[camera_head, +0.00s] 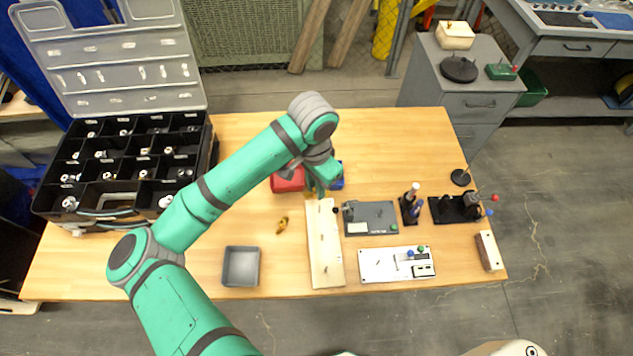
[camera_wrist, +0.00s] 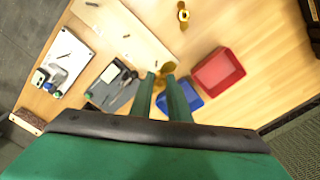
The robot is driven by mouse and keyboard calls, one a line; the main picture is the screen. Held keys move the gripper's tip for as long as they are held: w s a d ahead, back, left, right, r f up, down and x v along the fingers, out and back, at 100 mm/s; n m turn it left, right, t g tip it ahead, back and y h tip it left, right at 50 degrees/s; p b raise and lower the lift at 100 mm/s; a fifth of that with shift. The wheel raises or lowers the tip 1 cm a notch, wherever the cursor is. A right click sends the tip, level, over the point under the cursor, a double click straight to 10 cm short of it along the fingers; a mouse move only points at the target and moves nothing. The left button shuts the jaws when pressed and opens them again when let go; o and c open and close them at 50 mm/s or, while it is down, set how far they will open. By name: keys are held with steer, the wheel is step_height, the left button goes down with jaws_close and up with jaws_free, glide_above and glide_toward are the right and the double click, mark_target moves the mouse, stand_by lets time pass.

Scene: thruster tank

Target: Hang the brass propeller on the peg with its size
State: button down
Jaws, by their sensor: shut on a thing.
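My gripper (camera_wrist: 166,76) is shut on a brass propeller (camera_wrist: 168,67), which shows as a gold shape at the fingertips in the wrist view. In the head view my gripper (camera_head: 320,191) is over the far end of the pale wooden peg board (camera_head: 323,245), and the held propeller cannot be made out. The board (camera_wrist: 138,27) carries several dark upright pegs in a row. A second brass propeller (camera_head: 282,226) lies on the table left of the board; it also shows in the wrist view (camera_wrist: 183,15). Peg sizes are too small to read.
A red bin (camera_head: 287,181) and a blue bin (camera_wrist: 194,103) stand beside my gripper. A grey plate (camera_head: 370,217) lies right of the board, a white panel (camera_head: 385,267) nearer. A grey tray (camera_head: 241,266) and black organiser (camera_head: 120,210) are left.

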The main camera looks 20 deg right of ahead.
steer(key=shift+m, duration=0.9)
steer(key=shift+s+d+f, duration=0.15)
steer(key=shift+s+f, duration=0.05)
steer(key=shift+f, duration=0.8)
steer(key=shift+s+d+f, duration=0.15)
steer(key=shift+f, duration=0.8)
steer(key=shift+f, duration=2.6)
stand_by(0.5)
steer(key=c, duration=1.7)
jaws_free()
steer(key=shift+w, duration=0.1)
steer(key=shift+o, duration=0.4)
steer(key=shift+r, duration=0.1)
steer(key=shift+a+r, duration=0.15)
steer(key=shift+r, duration=3.55)
steer(key=shift+a+r, duration=0.1)
steer(key=shift+r, duration=3.55)
